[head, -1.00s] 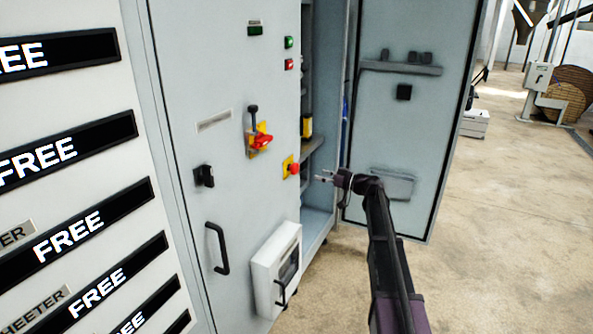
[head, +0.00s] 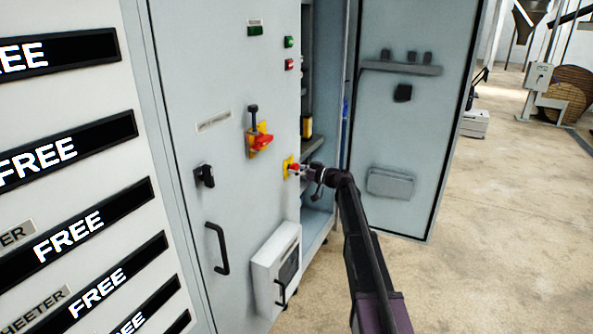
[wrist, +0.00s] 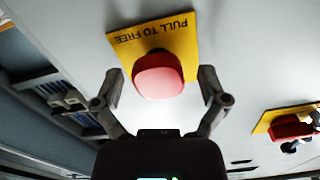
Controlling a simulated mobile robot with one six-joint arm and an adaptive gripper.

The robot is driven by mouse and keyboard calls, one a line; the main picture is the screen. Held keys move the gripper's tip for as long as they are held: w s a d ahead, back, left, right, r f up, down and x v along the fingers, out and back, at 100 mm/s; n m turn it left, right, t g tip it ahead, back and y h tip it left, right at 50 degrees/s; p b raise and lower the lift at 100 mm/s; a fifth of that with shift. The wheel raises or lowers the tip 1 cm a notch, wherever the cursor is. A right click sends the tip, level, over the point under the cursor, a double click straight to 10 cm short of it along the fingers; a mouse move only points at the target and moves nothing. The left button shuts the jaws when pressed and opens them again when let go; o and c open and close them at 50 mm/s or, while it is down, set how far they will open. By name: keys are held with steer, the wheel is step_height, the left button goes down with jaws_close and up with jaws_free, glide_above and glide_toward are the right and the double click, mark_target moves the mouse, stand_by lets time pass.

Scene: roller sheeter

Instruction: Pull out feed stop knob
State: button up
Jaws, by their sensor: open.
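The feed stop knob (head: 294,168) is a red mushroom knob on a yellow plate on the grey cabinet's front. In the wrist view the red knob (wrist: 158,75) is large, and its yellow plate (wrist: 188,38) reads "PULL TO FREE" upside down. My gripper (head: 304,170) is right in front of the knob in the head view. In the wrist view my gripper (wrist: 160,88) is open, with one finger on each side of the knob. Gaps show between both fingers and the knob. The knob's stem is mostly hidden behind its head.
A red and yellow rotary switch (head: 262,141) is up and left of the knob; it also shows in the wrist view (wrist: 290,128). A black handle (head: 217,248) and a white box (head: 273,265) are lower on the cabinet. An open cabinet door (head: 405,130) stands behind my arm.

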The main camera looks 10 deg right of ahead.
jaws_close()
steer(key=shift+s+d, duration=0.4)
steer(key=shift+d, duration=0.05)
jaws_free()
steer(key=shift+d, duration=0.1)
steer(key=v, duration=1.2)
stand_by(0.5)
